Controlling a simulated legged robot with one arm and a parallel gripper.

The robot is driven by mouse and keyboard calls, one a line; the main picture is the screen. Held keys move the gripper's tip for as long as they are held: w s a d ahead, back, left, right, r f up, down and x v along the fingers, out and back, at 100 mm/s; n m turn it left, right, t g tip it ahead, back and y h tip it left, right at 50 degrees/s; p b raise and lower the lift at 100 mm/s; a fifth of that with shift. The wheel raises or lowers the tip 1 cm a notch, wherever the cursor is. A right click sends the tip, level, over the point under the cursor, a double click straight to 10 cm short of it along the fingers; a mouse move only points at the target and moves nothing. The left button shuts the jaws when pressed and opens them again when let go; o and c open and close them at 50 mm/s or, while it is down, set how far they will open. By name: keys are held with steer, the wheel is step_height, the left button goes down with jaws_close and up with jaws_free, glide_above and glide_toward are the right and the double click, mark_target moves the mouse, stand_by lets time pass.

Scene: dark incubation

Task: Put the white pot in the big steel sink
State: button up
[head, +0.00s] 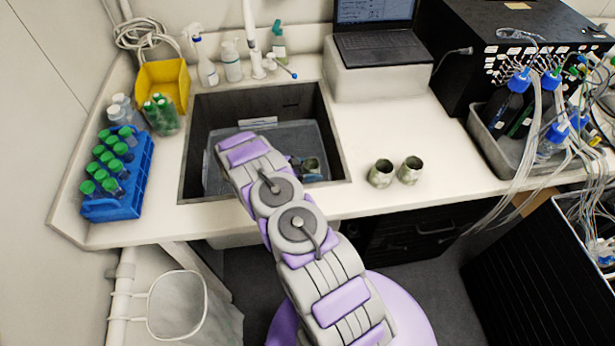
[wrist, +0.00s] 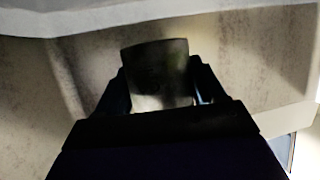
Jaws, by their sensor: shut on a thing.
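My gripper (wrist: 160,95) is shut on a pot (wrist: 158,70), a short open cup that looks grey-white in shadow in the wrist view. In the head view the held pot (head: 312,165) shows just right of my arm, within the outline of the sink's front right part. The big steel sink (head: 205,110) is a dark rectangular basin set in the white counter. My arm hides part of the sink and most of the gripper. I cannot tell whether the pot touches the sink's bottom.
A blue rack (head: 125,200) of green-capped bottles stands left. A tap (head: 251,40) and spray bottles stand behind. A laptop (head: 375,40) and a grey tray of bottles (head: 510,150) are at right.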

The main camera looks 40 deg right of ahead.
steer(key=shift+a+f+b, duration=0.1)
steer(key=shift+f+b, duration=0.25)
steer(key=shift+f, duration=1.65)
steer(key=shift+f, duration=0.65)
steer(key=o, duration=1.1)
